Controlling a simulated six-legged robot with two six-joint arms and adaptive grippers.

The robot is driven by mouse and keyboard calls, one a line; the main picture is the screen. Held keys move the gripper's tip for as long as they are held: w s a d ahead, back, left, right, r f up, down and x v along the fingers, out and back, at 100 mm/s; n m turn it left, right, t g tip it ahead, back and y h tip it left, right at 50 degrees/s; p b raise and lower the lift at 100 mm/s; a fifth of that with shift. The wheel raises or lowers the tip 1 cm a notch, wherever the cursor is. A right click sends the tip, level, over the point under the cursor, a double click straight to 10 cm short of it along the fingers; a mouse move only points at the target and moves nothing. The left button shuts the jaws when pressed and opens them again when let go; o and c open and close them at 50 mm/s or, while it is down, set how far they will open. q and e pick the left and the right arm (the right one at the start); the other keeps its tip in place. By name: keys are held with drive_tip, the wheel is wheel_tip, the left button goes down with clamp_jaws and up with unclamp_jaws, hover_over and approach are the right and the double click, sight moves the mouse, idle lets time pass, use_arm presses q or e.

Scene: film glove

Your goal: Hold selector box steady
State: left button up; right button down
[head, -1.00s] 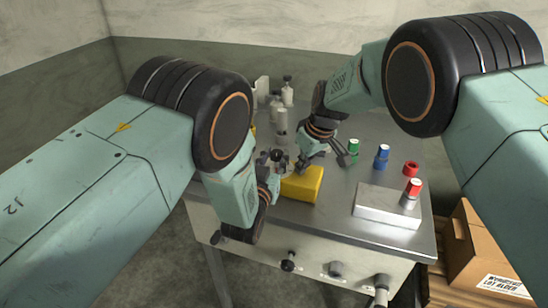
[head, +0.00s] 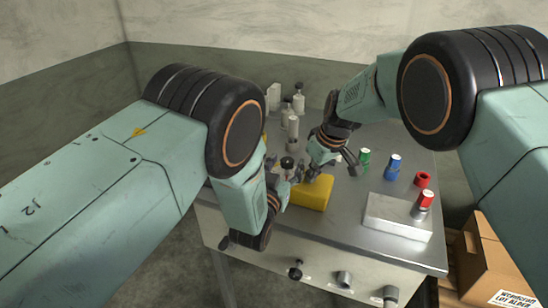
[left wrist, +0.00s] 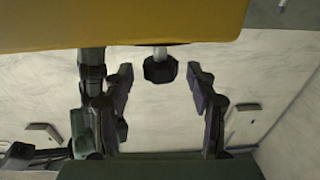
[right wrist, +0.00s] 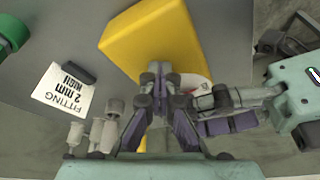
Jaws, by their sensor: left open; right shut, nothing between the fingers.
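The yellow selector box (head: 313,193) sits near the front edge of the grey table. It also shows in the left wrist view (left wrist: 110,22) and the right wrist view (right wrist: 150,42). A black knob on a pale shaft (left wrist: 160,70) shows beside the box, between the spread fingers of my left gripper (left wrist: 160,84). My left gripper (head: 290,174) is open at the box's left side; I cannot tell whether it touches. My right gripper (right wrist: 158,72) is shut and empty, its tips at the near edge of the box in its wrist view. The head view shows it over the box's back edge (head: 311,174).
Green (head: 365,159), blue (head: 393,166) and red (head: 423,180) pieces stand to the right, behind a pale block (head: 397,216) holding a red-topped piece (head: 425,199). Pale bottles (head: 298,100) stand at the back. A cardboard box (head: 490,255) is at the lower right.

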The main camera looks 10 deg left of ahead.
use_arm(q)
drive_tip(key=shift+a, duration=0.1)
